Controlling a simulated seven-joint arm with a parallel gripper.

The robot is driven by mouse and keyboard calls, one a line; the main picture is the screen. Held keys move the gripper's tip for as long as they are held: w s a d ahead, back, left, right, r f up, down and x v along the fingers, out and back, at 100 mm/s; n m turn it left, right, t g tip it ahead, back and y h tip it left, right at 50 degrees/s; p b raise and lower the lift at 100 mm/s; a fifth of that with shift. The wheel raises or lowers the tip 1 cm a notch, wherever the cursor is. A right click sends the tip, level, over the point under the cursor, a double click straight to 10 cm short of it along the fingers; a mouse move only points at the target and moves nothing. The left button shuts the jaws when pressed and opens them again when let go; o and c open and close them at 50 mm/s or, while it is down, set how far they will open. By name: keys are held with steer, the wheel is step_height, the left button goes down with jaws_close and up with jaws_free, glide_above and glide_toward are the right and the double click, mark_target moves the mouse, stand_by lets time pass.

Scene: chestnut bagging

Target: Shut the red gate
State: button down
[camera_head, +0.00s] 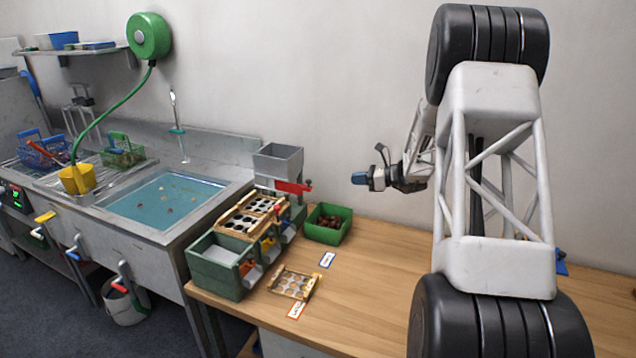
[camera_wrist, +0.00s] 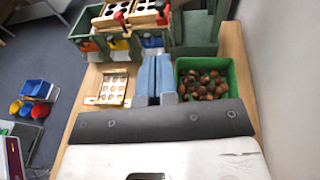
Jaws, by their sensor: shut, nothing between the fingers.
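A red gate piece (camera_head: 247,267) sits on the front of the nearest bin of the green sorter (camera_head: 212,272), beside a metal chute. It also shows small in the wrist view (camera_wrist: 88,45), left of the yellow and blue ones. Whether it is open or shut is too small to tell. Another red bar (camera_head: 292,188) sticks out below the grey hopper (camera_head: 279,160). My gripper (camera_head: 360,178) is in the air above the table, right of the hopper. Its blue fingers (camera_wrist: 153,76) are together and empty, apart from both red pieces.
A tray with round holes (camera_head: 294,283) and small label cards lie on the wooden table (camera_head: 370,290). The table's middle is clear. A water-filled sink (camera_head: 165,200) is at left.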

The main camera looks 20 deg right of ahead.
steer(key=shift+a, duration=0.15)
glide_toward(303, 185)
steer(key=w+a, duration=0.2)
steer(key=a, duration=0.2)
steer(key=shift+s+d+r, duration=0.1)
steer(key=shift+d+r, duration=0.05)
steer(key=shift+r, duration=0.2)
stand_by(0.5)
steer(key=shift+w+a, duration=2.05)
steer(key=shift+a, duration=0.05)
steer(key=shift+r, duration=0.1)
steer(key=v, duration=1.4)
steer(key=shift+d, duration=0.25)
steer(key=shift+s+a, duration=0.1)
steer(key=shift+s, duration=0.1)
